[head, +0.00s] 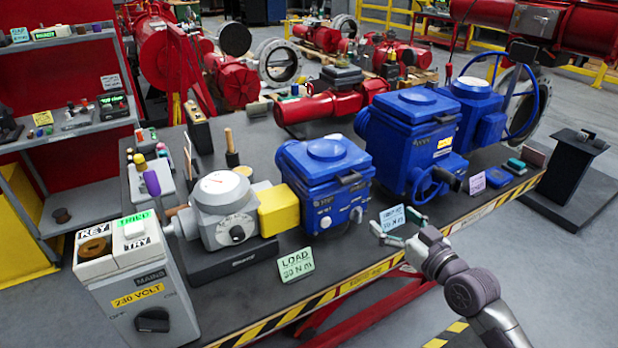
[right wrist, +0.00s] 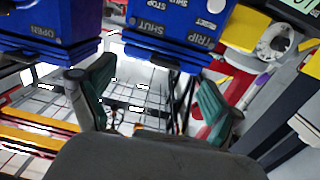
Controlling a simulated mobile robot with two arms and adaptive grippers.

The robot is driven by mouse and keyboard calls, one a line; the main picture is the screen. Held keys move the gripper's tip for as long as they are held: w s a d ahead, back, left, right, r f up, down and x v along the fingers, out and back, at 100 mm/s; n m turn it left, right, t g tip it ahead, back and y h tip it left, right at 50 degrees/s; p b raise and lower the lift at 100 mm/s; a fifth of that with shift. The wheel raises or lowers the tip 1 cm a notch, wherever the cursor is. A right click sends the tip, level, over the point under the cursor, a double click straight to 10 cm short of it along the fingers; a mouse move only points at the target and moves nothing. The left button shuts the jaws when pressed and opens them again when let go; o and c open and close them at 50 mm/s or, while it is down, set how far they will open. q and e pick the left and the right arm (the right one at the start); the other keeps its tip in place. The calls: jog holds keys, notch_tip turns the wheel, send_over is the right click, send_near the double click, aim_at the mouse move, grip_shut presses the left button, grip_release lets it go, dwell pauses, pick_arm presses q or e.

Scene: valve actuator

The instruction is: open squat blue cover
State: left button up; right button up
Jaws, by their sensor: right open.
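The squat blue housing (head: 325,172) with its flat lid and round cap stands mid-bench, right of a yellow block. Its cover looks closed. A taller blue housing (head: 410,138) with a handwheel stands to its right, and a third blue unit (head: 478,108) behind that. My right gripper (head: 393,222) is open and empty at the bench's front edge, in front of the taller housing and apart from it. In the right wrist view its teal-padded fingers (right wrist: 152,85) are spread, with the squat housing (right wrist: 170,30) beyond, marked SHUT and TRIP. My left gripper is out of view.
A green LOAD card (head: 296,264) and a pale blue card (head: 392,218) stand along the front edge. The grey gauge unit (head: 222,205), yellow block (head: 279,210) and switch box (head: 140,290) fill the left. A large blue handwheel (head: 520,100) rises at right.

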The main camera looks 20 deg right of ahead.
aim_at(353, 181)
jog(key=shift+n+t+y, duration=0.3)
jog(key=w+a+r+p, duration=0.1)
jog(key=w, duration=0.3)
jog(key=w+r+p, duration=0.1)
jog(key=w, duration=0.3)
jog(key=w+a+r+p, duration=0.1)
jog(key=w, duration=0.3)
jog(key=shift+w+a, duration=0.15)
jog(key=shift+a, duration=0.15)
jog(key=shift+w+a+f, duration=0.1)
jog(key=shift+w+f, duration=0.1)
jog(key=shift+w, duration=0.6)
jog(key=shift+c, duration=0.2)
